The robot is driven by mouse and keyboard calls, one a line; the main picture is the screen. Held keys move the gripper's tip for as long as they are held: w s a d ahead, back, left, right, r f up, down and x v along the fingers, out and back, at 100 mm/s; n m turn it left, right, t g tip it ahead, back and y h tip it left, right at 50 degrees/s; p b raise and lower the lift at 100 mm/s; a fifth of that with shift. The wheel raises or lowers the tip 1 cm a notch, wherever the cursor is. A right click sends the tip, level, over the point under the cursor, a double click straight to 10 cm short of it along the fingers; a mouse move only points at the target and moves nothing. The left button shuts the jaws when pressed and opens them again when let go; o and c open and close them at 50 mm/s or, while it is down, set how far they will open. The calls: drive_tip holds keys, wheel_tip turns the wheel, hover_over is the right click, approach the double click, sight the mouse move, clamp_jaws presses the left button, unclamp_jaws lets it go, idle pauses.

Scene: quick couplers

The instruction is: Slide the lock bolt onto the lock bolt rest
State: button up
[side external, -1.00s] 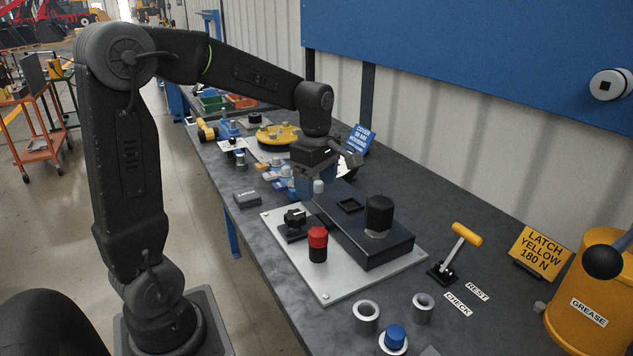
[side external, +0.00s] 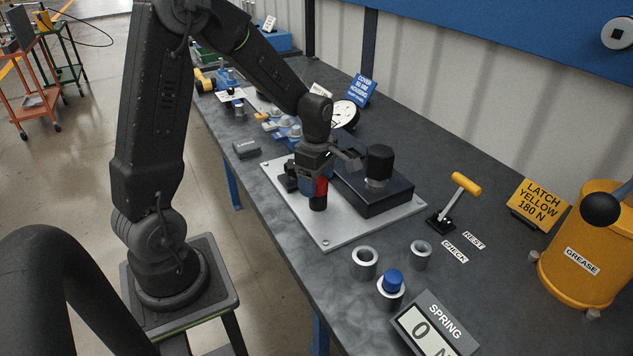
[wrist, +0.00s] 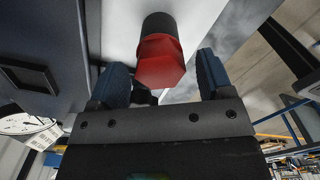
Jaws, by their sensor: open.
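A black cylinder with a red faceted top (side external: 321,188) stands on the pale metal plate (side external: 325,238); I take it for the lock bolt. My gripper (side external: 314,180) is low over the plate at this piece. In the wrist view, the red top (wrist: 160,62) lies between the two blue fingers of my gripper (wrist: 162,70). The fingers are open, with a visible gap on each side of the red top. A small black fixture (side external: 287,180) on the plate is partly hidden behind my gripper. I cannot tell which part is the lock bolt rest.
A dark block (side external: 375,200) with a black knob (side external: 379,160) stands right of my gripper. A yellow-handled lever (side external: 455,200), REST label (side external: 474,240), CHECK label (side external: 455,252) and grey cups (side external: 365,262) lie beyond the plate. The plate's front corner is clear.

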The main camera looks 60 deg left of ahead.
sight(317, 180)
drive_tip(key=shift+f, duration=0.5)
drive_tip(key=c, duration=1.1)
drive_tip(key=shift+r, duration=2.85)
drive_tip(key=shift+r, duration=0.1)
drive_tip(key=shift+r, duration=1.95)
drive_tip(key=shift+d, duration=0.1)
